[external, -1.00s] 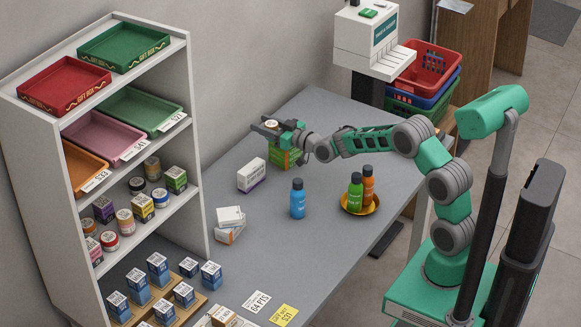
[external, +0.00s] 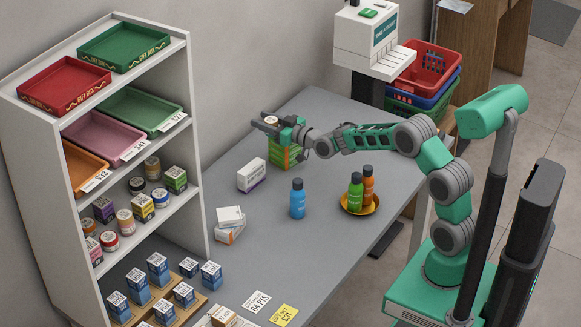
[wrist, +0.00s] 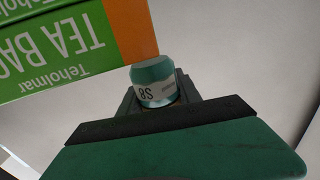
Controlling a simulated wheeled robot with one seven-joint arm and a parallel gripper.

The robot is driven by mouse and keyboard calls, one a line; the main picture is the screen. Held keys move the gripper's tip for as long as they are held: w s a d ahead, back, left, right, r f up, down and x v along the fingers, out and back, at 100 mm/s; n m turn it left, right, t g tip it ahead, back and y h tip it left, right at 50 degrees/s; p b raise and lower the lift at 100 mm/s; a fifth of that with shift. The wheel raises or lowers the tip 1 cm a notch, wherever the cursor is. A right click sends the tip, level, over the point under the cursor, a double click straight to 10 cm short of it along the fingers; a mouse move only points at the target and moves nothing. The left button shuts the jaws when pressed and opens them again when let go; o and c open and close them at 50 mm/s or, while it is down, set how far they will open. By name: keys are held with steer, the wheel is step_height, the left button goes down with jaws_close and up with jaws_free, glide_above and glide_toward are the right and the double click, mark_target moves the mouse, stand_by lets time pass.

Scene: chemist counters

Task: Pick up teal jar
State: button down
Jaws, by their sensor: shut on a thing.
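The teal jar (wrist: 153,82) with a white label shows in the wrist view, between the fingers of my gripper (wrist: 158,104). In the external view my gripper (external: 268,124) is at the back of the grey counter, beside the top of a green and orange tea box (external: 283,157). It is shut on the jar, whose pale top (external: 271,120) shows between the fingers. The fingers hide most of the jar there. I cannot tell how far it is above any surface.
The tea box (wrist: 60,45) is close to the jar. A white carton (external: 252,175), a blue bottle (external: 297,200) and an orange tray (external: 372,207) with two bottles stand on the counter. A shelf unit (external: 190,100) is at left. The counter's middle has bare room.

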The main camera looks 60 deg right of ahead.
mark_target(277, 122)
steer(key=s+r+b, duration=0.7)
steer(key=s+r, duration=0.4)
steer(key=s, duration=0.6)
steer(key=w+d+f, duration=0.1)
steer(key=w+f, duration=0.2)
steer(key=w, duration=0.1)
steer(key=w+d+f, duration=0.1)
steer(key=w+f, duration=0.1)
steer(key=w, duration=0.3)
steer(key=w+d+f+p, duration=0.1)
steer(key=w+f, duration=0.2)
steer(key=w, duration=0.1)
steer(key=shift+w+f, duration=0.25)
steer(key=shift+f, duration=0.05)
steer(key=shift+w+f, duration=0.2)
steer(key=shift+f, duration=1.55)
